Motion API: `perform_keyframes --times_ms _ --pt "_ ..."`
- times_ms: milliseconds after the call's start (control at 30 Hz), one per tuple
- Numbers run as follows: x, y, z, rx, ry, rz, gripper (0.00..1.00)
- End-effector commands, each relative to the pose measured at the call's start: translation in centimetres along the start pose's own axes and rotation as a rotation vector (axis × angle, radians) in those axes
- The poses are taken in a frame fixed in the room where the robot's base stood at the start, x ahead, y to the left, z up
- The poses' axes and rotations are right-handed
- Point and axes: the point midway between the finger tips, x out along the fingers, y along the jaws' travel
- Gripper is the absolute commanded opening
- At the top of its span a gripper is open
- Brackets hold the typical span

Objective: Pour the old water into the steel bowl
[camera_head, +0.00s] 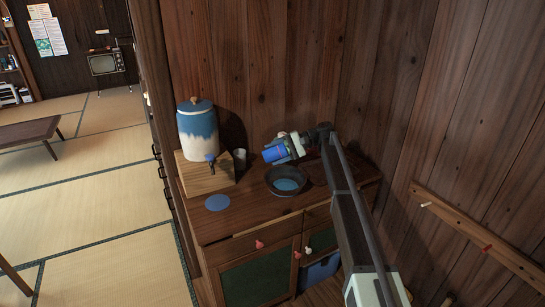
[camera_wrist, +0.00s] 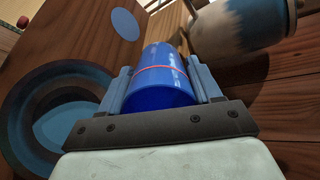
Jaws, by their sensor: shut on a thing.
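My gripper (camera_head: 291,146) is shut on a blue cup (camera_head: 275,153) with a thin red band. The cup is held tilted onto its side, above the far rim of the steel bowl (camera_head: 271,184). In the wrist view the cup (camera_wrist: 158,85) lies between both fingers of my gripper (camera_wrist: 163,88). The bowl is dark, stands on the cabinet top and has a blue surface inside that looks like water. It also shows at the left of the wrist view (camera_wrist: 22,110). The cup's mouth and any stream are not visible.
A blue-and-white water dispenser (camera_head: 197,128) with a tap stands on a wooden box (camera_head: 205,178) left of the bowl. A grey cup (camera_head: 240,162) stands beside the box. A flat blue disc (camera_head: 218,202) lies on the cabinet top (camera_head: 240,215). Wooden walls close off the back and right.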

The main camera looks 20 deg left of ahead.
Motion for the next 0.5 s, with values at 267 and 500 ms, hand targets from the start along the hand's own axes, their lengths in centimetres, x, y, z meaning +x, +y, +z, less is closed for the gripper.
perform_keyframes --times_ms 267,500 --pt "-0.2 -0.9 0.3 -0.004 0.095 0.232 0.29" --pt "-0.4 -1.4 0.6 -0.003 0.175 0.431 0.29"
